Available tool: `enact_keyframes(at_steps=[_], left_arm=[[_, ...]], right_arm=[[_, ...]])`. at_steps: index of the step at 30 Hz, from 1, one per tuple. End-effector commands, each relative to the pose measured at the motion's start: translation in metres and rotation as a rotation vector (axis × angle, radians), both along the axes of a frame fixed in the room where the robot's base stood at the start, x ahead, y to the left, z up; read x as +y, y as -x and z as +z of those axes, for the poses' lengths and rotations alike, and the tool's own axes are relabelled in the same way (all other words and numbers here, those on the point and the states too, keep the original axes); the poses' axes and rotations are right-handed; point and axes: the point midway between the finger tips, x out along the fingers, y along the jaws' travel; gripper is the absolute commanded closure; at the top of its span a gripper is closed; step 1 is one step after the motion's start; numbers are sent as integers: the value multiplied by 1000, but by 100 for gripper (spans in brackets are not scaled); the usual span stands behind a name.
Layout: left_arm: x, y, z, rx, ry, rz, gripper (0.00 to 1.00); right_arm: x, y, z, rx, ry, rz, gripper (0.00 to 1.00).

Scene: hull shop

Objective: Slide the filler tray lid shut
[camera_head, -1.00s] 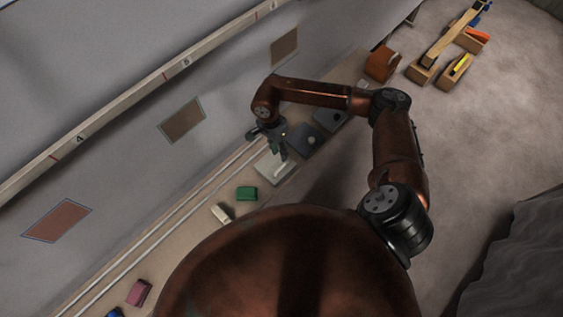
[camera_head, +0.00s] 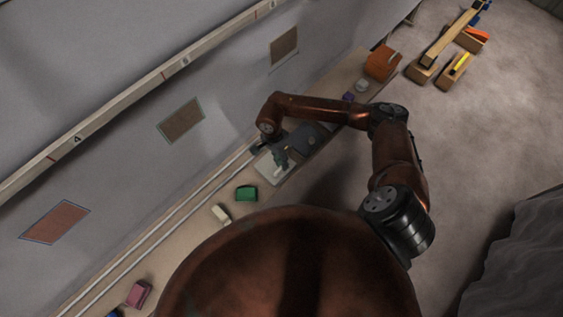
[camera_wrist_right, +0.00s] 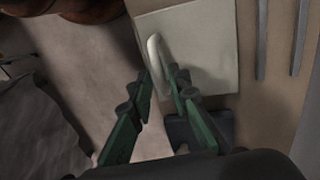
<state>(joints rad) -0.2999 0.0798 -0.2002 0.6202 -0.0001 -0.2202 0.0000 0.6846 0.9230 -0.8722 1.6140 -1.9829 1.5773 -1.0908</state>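The pale lid (camera_head: 267,166) with a raised bar handle (camera_head: 278,172) lies on the bench between the green block and a dark grey box. In the right wrist view the lid (camera_wrist_right: 210,50) fills the upper middle, with its white handle (camera_wrist_right: 154,52) upright in the picture. My right gripper (camera_head: 281,163) is over the lid at the handle. In the right wrist view its green fingers (camera_wrist_right: 160,76) are apart, with the handle's lower part between or just beyond the tips; contact cannot be told. My left gripper is not in view.
Two pale rails (camera_head: 168,225) run along the bench beside the wall. A green block (camera_head: 246,193), a cream block (camera_head: 220,213) and a pink block (camera_head: 139,293) stand nearer. A dark grey box (camera_head: 306,138) sits beyond the lid; an orange-brown box (camera_head: 382,63) stands farther off.

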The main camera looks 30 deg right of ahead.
Motion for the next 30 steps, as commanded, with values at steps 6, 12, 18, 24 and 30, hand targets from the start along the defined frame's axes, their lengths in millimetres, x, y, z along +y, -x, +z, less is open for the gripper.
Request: enact_keyframes(at_steps=[6,12,18,24,30], left_arm=[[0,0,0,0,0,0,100],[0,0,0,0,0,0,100],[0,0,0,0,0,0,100],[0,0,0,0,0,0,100],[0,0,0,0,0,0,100]], right_arm=[[0,0,0,0,0,0,100],[0,0,0,0,0,0,100],[0,0,0,0,0,0,100],[0,1,1,-1,0,0,100],[-2,11,1,0,-1,0,100]])
